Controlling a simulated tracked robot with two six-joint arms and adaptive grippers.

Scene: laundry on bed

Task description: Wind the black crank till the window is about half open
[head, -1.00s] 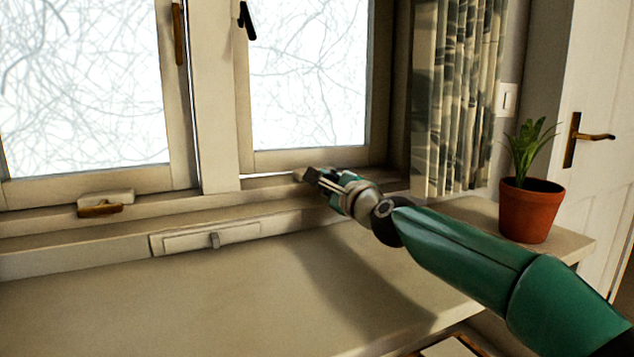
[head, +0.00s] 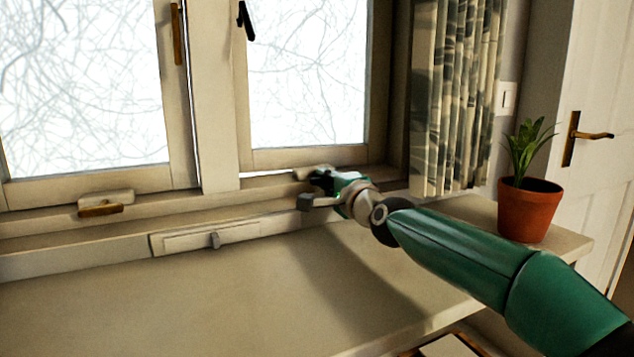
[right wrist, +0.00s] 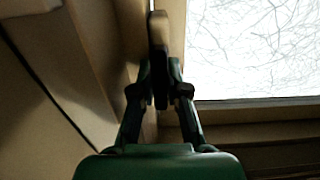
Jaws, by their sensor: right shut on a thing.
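The right window (head: 307,75) has a cream sash, with a thin bright gap under its lower edge, so it stands slightly ajar. My right gripper (head: 318,190) is at the sill below this sash, beside a pale crank housing (head: 303,174). In the right wrist view, its fingers (right wrist: 160,88) are shut on the dark crank (right wrist: 158,45), which stands up between them with a lighter worn edge. In the head view the gripper hides most of the crank. My left gripper is not in view.
A brass crank (head: 100,210) sits under the left window. A black latch (head: 245,20) is on the right sash. A curtain (head: 460,95) hangs to the right. A potted plant (head: 529,208) stands at the counter's right end. The counter (head: 200,300) is clear.

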